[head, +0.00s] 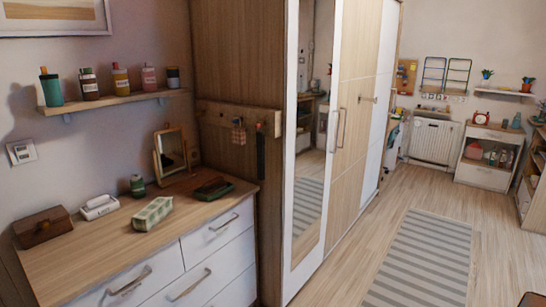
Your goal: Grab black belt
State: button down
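A narrow black strip, which looks like the black belt (261,157), hangs from the right end of a wooden hook rail (213,119). The rail is fixed to the wooden side panel of the wardrobe (227,62). The strip hangs straight down, close to the panel's right edge and the mirror door. It is small in the picture, so its buckle or loop cannot be made out. My gripper is not in view.
A small checked item (239,132) hangs left of the strip. A bottle shelf (115,101) is above. The floor (345,268) before the wardrobe is clear except a striped rug (420,262).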

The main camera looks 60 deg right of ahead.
aim_at(260, 145)
jog(key=z, duration=4.4)
jog(key=i, duration=0.1)
jog(key=u, duration=2.95)
jog(key=k, duration=0.95)
jog(key=z, duration=0.15)
jog(key=i, duration=1)
jog(key=z, duration=0.05)
